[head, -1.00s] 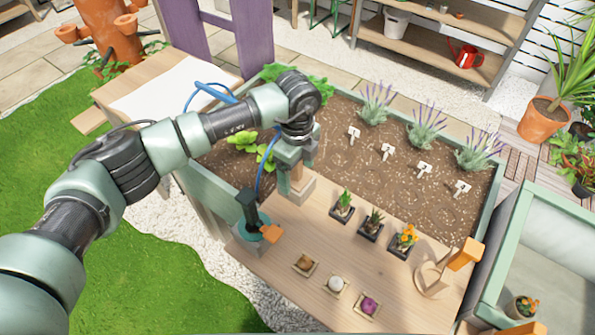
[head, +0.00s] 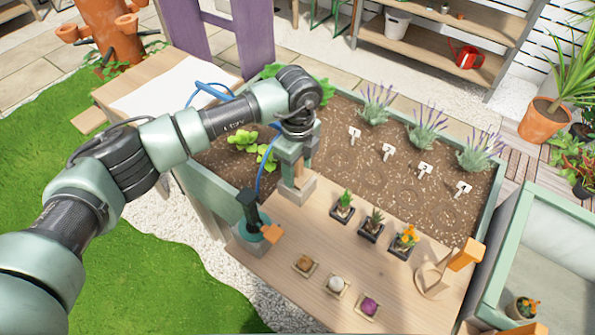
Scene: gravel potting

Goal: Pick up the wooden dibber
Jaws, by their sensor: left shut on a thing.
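My left gripper (head: 297,172) points down over the near edge of the planter, at the back of the wooden table. It is shut on a narrow wooden piece (head: 299,170), which I take to be the dibber; the fingers hide most of it. A small grey block (head: 298,189) stands right under the gripper on the table. I cannot tell whether the dibber's lower end is still inside the block. My right gripper is not in view.
The wooden table (head: 325,252) holds several small potted plants, three little square trays, a wooden stand (head: 433,278) and a dark tool on a teal disc (head: 250,232). The soil-filled planter (head: 360,165) lies behind. A green-framed box (head: 515,225) stands at the right.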

